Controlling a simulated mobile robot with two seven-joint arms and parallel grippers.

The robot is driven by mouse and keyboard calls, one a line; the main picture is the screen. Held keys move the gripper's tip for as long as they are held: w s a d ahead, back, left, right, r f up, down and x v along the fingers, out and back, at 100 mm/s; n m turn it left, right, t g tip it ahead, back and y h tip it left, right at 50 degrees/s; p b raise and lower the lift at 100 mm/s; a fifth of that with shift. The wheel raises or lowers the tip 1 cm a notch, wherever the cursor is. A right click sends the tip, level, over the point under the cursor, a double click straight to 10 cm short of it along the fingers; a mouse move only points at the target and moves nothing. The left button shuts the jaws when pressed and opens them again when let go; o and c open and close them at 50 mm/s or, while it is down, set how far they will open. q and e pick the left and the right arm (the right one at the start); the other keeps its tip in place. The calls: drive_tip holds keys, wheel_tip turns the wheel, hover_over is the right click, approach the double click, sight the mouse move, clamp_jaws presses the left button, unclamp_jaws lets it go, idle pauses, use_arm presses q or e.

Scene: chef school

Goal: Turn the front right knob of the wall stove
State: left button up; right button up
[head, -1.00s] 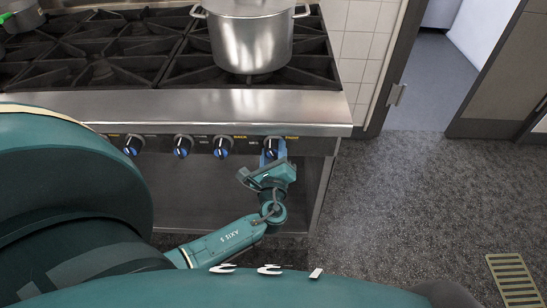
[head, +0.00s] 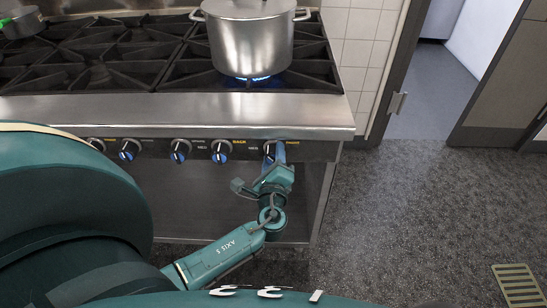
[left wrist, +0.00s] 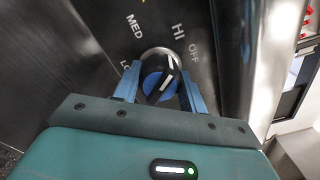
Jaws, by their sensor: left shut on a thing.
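The wall stove (head: 190,110) has a row of black and blue knobs along its front panel. The rightmost knob (head: 269,150) is at my left gripper (head: 275,154). In the left wrist view, this knob (left wrist: 155,82) sits between the two blue fingers of the left gripper (left wrist: 159,92), which is shut on it. Its white line points up and slightly right, toward the HI mark. Labels for MED and OFF also show around it. A blue flame (head: 250,79) burns under the pot on the front right burner. My right gripper is out of view.
A steel pot (head: 252,40) stands over the lit burner. The dark floor (head: 420,200) to the right of the stove is clear, with a floor grate (head: 517,285) and a doorway behind.

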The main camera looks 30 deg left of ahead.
use_arm(q)
drive_tip(key=o, duration=1)
drive_tip(key=shift+c, duration=0.2)
drive_tip(key=shift+s+d, duration=0.1)
drive_tip(key=v, duration=1.3)
drive_tip(key=shift+p, duration=0.35)
